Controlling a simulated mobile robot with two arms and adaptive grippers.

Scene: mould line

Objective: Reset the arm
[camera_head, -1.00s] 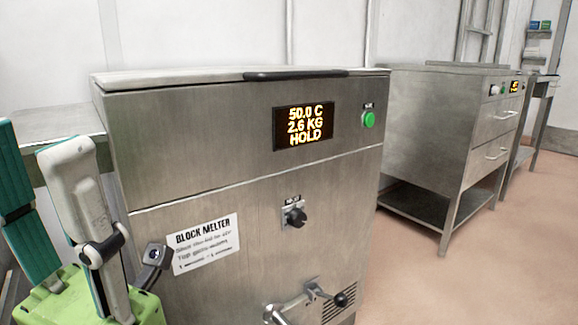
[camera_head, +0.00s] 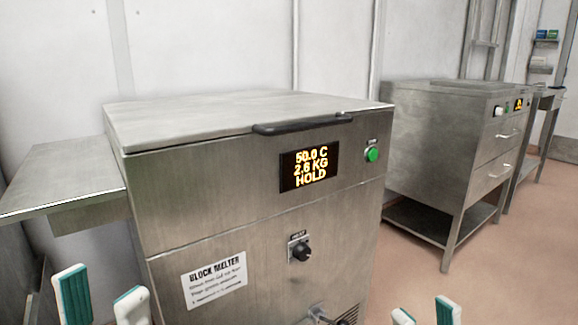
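My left gripper (camera_head: 102,298) is at the bottom left, in front of the block melter (camera_head: 215,215). Its two pale fingers with teal pads are apart, with nothing seen between them. My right gripper (camera_head: 425,314) shows only its fingertips at the bottom edge, right of the melter. They are also apart, with nothing seen between them. The rest of both grippers is out of frame. Neither visibly touches the melter.
The melter's lid (camera_head: 225,115) is down; its display (camera_head: 309,168) reads 50.0 C, 2.6 KG, HOLD. A metal side shelf (camera_head: 65,180) adjoins it on the left. A steel drawer cabinet (camera_head: 430,150) stands behind right. Pinkish floor (camera_head: 510,270) is clear at right.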

